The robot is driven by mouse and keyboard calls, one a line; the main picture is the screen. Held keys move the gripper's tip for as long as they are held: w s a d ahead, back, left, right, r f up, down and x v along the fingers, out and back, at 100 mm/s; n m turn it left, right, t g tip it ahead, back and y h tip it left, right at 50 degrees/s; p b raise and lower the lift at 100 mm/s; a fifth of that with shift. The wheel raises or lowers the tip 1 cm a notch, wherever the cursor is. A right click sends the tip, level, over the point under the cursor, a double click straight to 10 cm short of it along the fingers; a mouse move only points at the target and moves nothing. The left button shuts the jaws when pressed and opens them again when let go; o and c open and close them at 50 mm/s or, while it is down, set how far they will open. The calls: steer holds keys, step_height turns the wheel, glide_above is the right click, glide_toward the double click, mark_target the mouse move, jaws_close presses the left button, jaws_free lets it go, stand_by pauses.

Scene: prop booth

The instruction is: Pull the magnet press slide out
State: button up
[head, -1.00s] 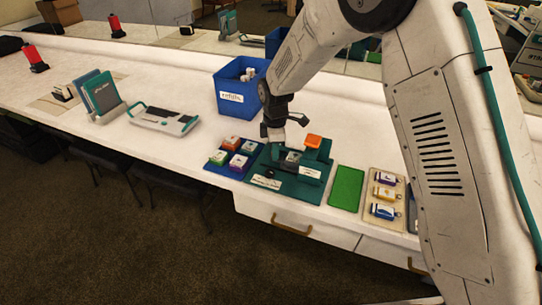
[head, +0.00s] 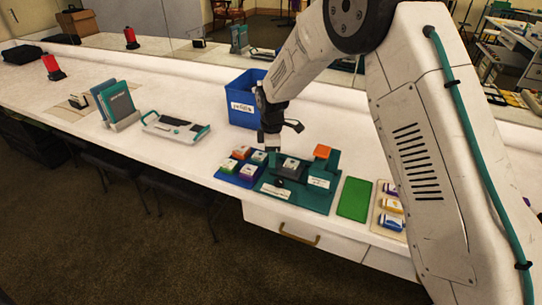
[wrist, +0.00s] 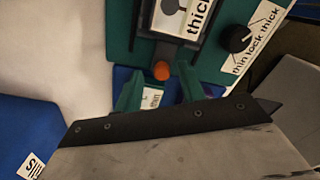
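The magnet press (head: 331,168) is a dark green unit with an orange block on top and a grey, labelled slide (head: 291,165). It stands on a green base at the table's front. In the wrist view the slide carries a label reading "thick" (wrist: 180,18). An orange ball knob (wrist: 161,70) sticks out at its near end. My gripper (head: 271,148) is low at the press's left side. In the wrist view its two green fingers (wrist: 160,88) are apart, just short of the orange knob, with nothing between them. The knob is not visible in the head view.
A black dial (wrist: 236,39) marked "thin lock thick" sits beside the slide. A blue tray (head: 233,179) of small blocks lies left of the press, close under my gripper. A blue bin (head: 244,113) stands behind. A green mat (head: 354,198) lies to the right.

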step_height(320, 180, up, 8)
steer(key=shift+w+f, duration=0.1)
steer(key=shift+f, duration=0.1)
stand_by(0.3)
steer(key=shift+s+f+m, duration=0.1)
steer(key=shift+s+m, duration=0.2)
steer(key=shift+m, duration=0.4)
steer(key=s+d+r+m, duration=0.5)
steer(key=s+d+r, duration=0.1)
steer(key=s, duration=0.7)
steer(key=s+d+r+m+t, duration=0.1)
steer(key=s+d+r+m, duration=0.4)
steer(key=s, duration=0.9)
steer(key=s+d+r+m, duration=0.6)
steer(key=s+d+r, duration=0.2)
steer(key=s, duration=0.6)
steer(key=shift+s+d+t, duration=0.25)
steer(key=shift+d+t, duration=0.05)
steer(key=shift+d, duration=0.2)
